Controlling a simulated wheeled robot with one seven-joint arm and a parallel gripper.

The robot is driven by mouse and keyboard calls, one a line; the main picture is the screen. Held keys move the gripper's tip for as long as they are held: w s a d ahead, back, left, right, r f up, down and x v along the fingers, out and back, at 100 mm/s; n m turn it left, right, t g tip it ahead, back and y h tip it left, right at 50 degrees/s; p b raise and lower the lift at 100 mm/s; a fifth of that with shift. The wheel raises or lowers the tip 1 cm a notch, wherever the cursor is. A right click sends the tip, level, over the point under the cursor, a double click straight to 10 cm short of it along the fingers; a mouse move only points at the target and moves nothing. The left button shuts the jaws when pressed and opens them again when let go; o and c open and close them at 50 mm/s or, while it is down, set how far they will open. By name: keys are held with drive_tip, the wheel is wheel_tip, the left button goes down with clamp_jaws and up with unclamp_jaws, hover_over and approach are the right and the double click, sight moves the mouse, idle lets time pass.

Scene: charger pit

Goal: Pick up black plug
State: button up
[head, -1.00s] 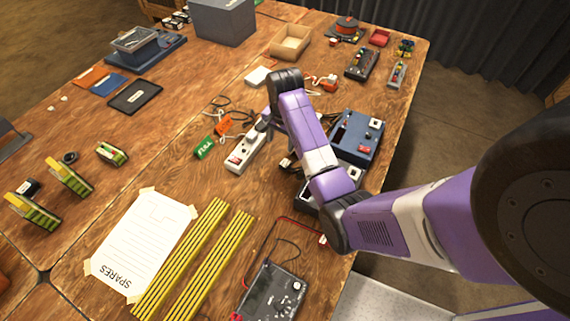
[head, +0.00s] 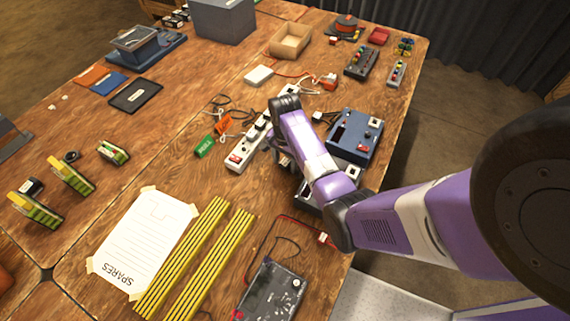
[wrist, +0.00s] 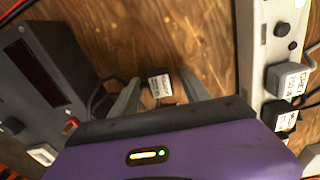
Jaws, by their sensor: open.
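My gripper (wrist: 158,84) is open in the wrist view, pointing down over the wooden table. A small white-labelled piece (wrist: 160,84) with dark edges shows between its fingertips; I cannot tell whether it is a black plug or touches them. A white power strip (wrist: 253,45) stands to the right, with a grey labelled plug (wrist: 288,80) and a black labelled plug (wrist: 284,116) in it. A small black piece with a cable (head: 318,116) lies by the blue device.
Loose cables, a green tag (head: 204,146) and an orange tag (head: 223,124) lie around the strip. Yellow sticks (head: 190,260) lie nearer.

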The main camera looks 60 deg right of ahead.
clamp_jaws()
drive_tip(key=shift+r, duration=0.1)
